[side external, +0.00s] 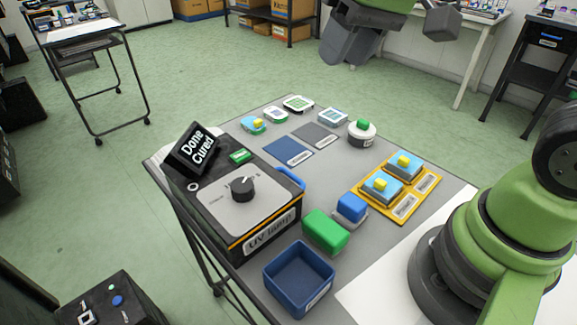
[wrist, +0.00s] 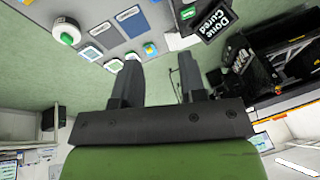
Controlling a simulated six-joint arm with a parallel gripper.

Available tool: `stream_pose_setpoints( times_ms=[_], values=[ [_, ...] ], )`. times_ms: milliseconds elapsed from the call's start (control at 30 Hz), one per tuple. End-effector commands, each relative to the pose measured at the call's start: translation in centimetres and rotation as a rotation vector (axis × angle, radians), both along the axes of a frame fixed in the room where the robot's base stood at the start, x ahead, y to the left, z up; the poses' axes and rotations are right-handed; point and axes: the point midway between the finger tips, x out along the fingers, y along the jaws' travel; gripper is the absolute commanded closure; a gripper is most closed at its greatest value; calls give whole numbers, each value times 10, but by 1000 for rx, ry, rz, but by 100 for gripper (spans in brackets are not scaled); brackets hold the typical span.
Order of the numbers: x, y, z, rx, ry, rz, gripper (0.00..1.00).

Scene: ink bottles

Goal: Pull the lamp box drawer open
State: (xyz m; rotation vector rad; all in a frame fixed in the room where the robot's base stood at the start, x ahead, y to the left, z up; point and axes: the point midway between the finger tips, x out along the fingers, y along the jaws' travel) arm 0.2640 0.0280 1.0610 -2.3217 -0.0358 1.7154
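The lamp box (side external: 268,215) is a dark box labelled "UV lamp", with a grey top plate and a black knob (side external: 243,189). It stands at the left of the table. A blue handle (side external: 291,178) shows on its right side. The drawer front is mostly hidden, and it looks closed.
A "Done Cured" sign (side external: 194,150) stands on the box. Green (side external: 326,232) and blue (side external: 352,207) blocks and an open blue bin (side external: 299,278) are close to its right. A yellow tray (side external: 399,188) holds two bottle pieces. Small containers line the table's far edge.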

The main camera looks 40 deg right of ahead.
Motion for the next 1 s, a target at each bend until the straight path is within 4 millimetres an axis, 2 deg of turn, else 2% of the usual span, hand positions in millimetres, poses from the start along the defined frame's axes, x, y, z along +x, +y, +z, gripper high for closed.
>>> stream_pose_setpoints(
  times_ms=[100,200,333,500,767,1000],
  values=[
    [32,0,-35,-13,90,57,62],
    [54,0,-68,-22,155,106,62],
    [71,0,-109,-26,222,160,62],
    [80,0,-142,-27,271,200,62],
    [81,4,-169,-26,286,212,62],
    [80,12,-214,-27,286,210,62]
  ],
)
